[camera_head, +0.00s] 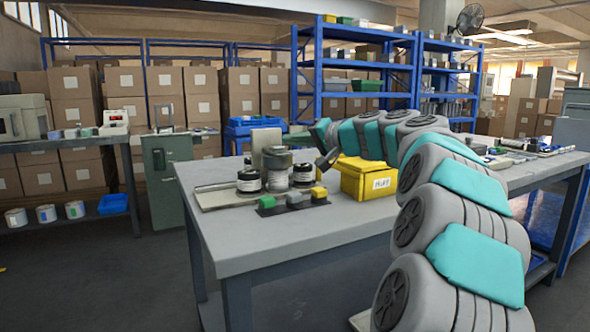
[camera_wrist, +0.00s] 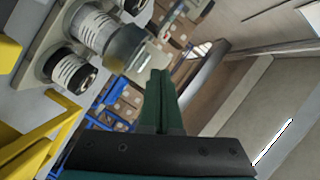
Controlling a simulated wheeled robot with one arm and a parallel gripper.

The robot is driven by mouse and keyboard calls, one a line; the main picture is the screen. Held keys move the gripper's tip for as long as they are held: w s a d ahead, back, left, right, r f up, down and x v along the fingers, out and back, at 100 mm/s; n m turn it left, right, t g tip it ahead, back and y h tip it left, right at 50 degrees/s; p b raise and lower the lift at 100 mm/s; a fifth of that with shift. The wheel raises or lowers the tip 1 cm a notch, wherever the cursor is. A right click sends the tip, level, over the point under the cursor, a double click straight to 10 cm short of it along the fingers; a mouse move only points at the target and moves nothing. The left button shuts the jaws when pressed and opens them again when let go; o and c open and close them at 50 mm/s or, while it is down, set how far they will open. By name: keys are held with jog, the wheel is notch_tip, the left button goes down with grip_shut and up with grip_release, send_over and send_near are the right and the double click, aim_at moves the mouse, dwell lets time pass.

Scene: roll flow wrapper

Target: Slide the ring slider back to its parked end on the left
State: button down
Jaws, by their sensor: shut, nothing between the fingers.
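I cannot surely pick out the ring slider. A grey-olive collar or cap sits around the middle labelled cylinder (camera_head: 277,178) on the tabletop, and it also shows in the wrist view (camera_wrist: 125,45). Black-capped labelled jars stand on either side, one at left (camera_head: 249,181) and one at right (camera_head: 302,175). My gripper (camera_head: 325,160) is just right of this group, above the table, and looks apart from it. In the wrist view its two dark green fingers (camera_wrist: 161,76) are together with nothing between them, their tips close to the collar in the picture.
A yellow bin (camera_head: 368,183) stands right of the jars, near my arm. A dark strip with green, grey and yellow blocks (camera_head: 294,202) lies in front. A flat tray (camera_head: 214,198) lies at left. The front of the grey table (camera_head: 260,237) is clear.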

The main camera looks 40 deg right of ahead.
aim_at(295, 165)
jog(key=s+d+f+m+h, duration=0.1)
jog(key=f+m, duration=0.1)
jog(key=m, duration=0.1)
jog(key=s+d+f+m+t+h+b, duration=0.1)
jog(key=d+f+m, duration=0.1)
jog(key=m, duration=0.1)
jog(key=s+d+f+m+t+h+b, duration=0.1)
jog(key=d+f+m+h, duration=0.1)
jog(key=f, duration=0.1)
jog(key=shift+s+d+m, duration=0.1)
jog(key=shift+s+m, duration=0.15)
jog(key=shift+m, duration=0.15)
jog(key=w, duration=0.6)
jog(key=w+d, duration=0.1)
jog(key=w, duration=0.2)
jog(key=shift+w+p, duration=0.3)
jog(key=shift+w, duration=0.1)
jog(key=shift+a, duration=0.1)
jog(key=shift+w+a+b, duration=0.15)
jog(key=shift+a+b, duration=0.25)
jog(key=w+a+b, duration=0.1)
jog(key=a, duration=0.4)
jog(key=w+a+b, duration=0.1)
jog(key=a+b, duration=0.1)
jog(key=a, duration=0.3)
jog(key=w+a+b, duration=0.1)
jog(key=a+b, duration=0.1)
jog(key=a, duration=0.3)
jog(key=shift+w+a, duration=0.35)
